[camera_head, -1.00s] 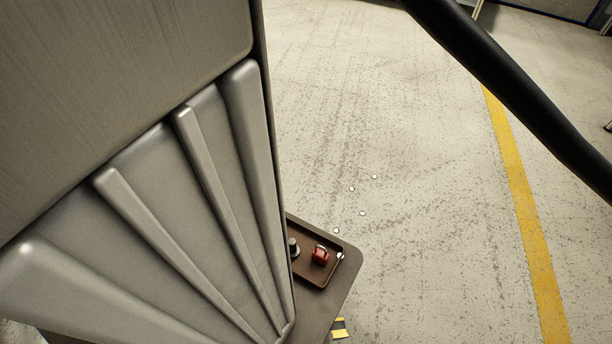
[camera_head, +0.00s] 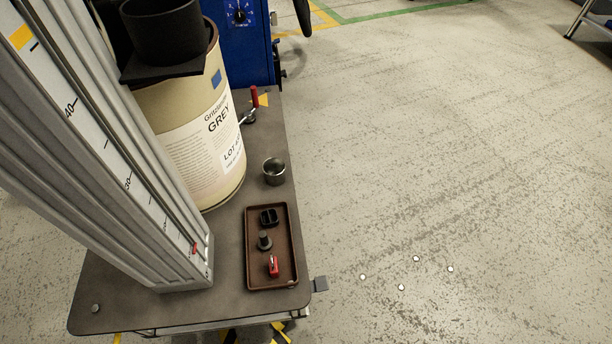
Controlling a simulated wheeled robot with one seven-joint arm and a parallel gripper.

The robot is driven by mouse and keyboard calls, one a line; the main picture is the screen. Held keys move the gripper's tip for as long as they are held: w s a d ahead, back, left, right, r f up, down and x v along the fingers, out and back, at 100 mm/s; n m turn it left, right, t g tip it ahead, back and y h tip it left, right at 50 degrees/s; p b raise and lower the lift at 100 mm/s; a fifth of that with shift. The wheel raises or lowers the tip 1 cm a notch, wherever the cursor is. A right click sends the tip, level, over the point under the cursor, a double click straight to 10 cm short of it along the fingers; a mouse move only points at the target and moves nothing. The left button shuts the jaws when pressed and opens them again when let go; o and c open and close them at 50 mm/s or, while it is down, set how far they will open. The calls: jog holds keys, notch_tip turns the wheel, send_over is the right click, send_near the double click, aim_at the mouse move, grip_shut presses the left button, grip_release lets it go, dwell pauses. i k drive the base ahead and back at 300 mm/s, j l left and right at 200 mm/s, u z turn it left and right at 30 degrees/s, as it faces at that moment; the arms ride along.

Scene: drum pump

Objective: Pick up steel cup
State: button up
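The steel cup (camera_head: 273,172) stands on the grey cart top (camera_head: 228,237), to the right of the large beige drum. It is a small dark metal cylinder and appears upright, with its open top facing up. It stands apart from the drum and just behind the brown tray. Nothing covers it in this view. My gripper is not in view.
The drum (camera_head: 205,110) carries a black cylinder (camera_head: 162,30) on top. The brown tray (camera_head: 251,268) holds a red item (camera_head: 273,266) and dark parts. A red-handled lever (camera_head: 254,98) stands behind the cup. A scaled column (camera_head: 120,170) rises at left. Floor at right is mostly clear.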

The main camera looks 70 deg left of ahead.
aim_at(273, 168)
jog(key=i+l+u, duration=0.1)
jog(key=i+u, duration=0.15)
jog(key=u, duration=0.15)
jog(key=i+l+u, duration=0.2)
jog(key=u, duration=0.25)
jog(key=i+l+u, duration=0.2)
jog(key=u, duration=0.2)
jog(key=i+l+u, duration=0.15)
jog(key=l+u, duration=0.7)
jog(key=i+j, duration=0.1)
